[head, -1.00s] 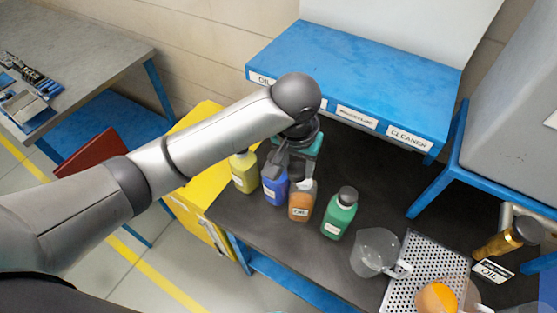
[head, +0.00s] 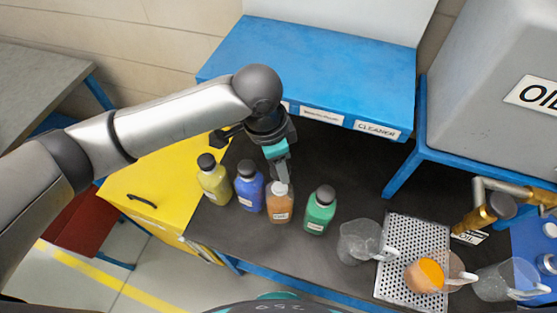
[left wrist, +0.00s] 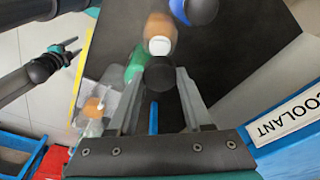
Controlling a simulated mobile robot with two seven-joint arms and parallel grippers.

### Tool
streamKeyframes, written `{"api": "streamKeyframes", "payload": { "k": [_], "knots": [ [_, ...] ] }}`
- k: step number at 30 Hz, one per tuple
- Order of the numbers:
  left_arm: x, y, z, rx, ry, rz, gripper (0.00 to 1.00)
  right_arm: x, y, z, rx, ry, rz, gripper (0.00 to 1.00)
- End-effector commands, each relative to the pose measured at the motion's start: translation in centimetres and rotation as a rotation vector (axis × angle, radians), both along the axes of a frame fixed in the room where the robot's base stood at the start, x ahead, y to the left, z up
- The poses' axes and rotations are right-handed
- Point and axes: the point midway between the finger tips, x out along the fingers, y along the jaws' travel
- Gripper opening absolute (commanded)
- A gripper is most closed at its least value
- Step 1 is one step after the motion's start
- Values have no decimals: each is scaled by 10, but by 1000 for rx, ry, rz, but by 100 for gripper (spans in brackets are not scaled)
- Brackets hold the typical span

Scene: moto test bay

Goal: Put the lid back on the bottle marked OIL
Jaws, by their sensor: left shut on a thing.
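The OIL bottle (head: 279,208) is orange-brown with a white label and stands upright on the dark bench between the blue and green bottles. Its pale, uncapped neck shows in the left wrist view (left wrist: 160,46). My left gripper (head: 281,172) is over the bottle, pointing down. In the left wrist view its fingers are shut on a black lid (left wrist: 160,74). The lid appears close to the neck; I cannot tell the exact gap. In the head view the fingers hide the lid. My right gripper (left wrist: 68,49) shows small at the left of the wrist view, fingers apart and empty.
Capped yellow (head: 214,180), blue (head: 250,187) and green (head: 320,211) bottles stand close beside it. A clear jug (head: 360,242), a perforated drip tray (head: 398,290) and a brass tap (head: 485,215) are to the right. A blue shelf (head: 310,65) stands behind.

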Motion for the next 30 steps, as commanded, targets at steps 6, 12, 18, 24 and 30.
{"api": "streamKeyframes", "payload": {
  "k": [6, 12, 18, 24, 30],
  "knots": [
    [0, 1, -20, 1, 1, 2, 0, -1, 0, -25, 0, 1, -1, 50],
    [0, 1, -34, 1, -2, 2, 0, -1, 0, -45, 0, 2, -1, 50],
    [0, 0, -48, 0, 1, 3, 0, -1, 0, -49, 0, 2, -1, 50],
    [0, 0, -55, 0, -1, 3, 0, -2, 0, -50, 0, 2, -1, 50],
    [0, 0, -55, 0, -1, 3, 0, -2, 0, -50, -1, 3, -1, 50]
  ]
}}
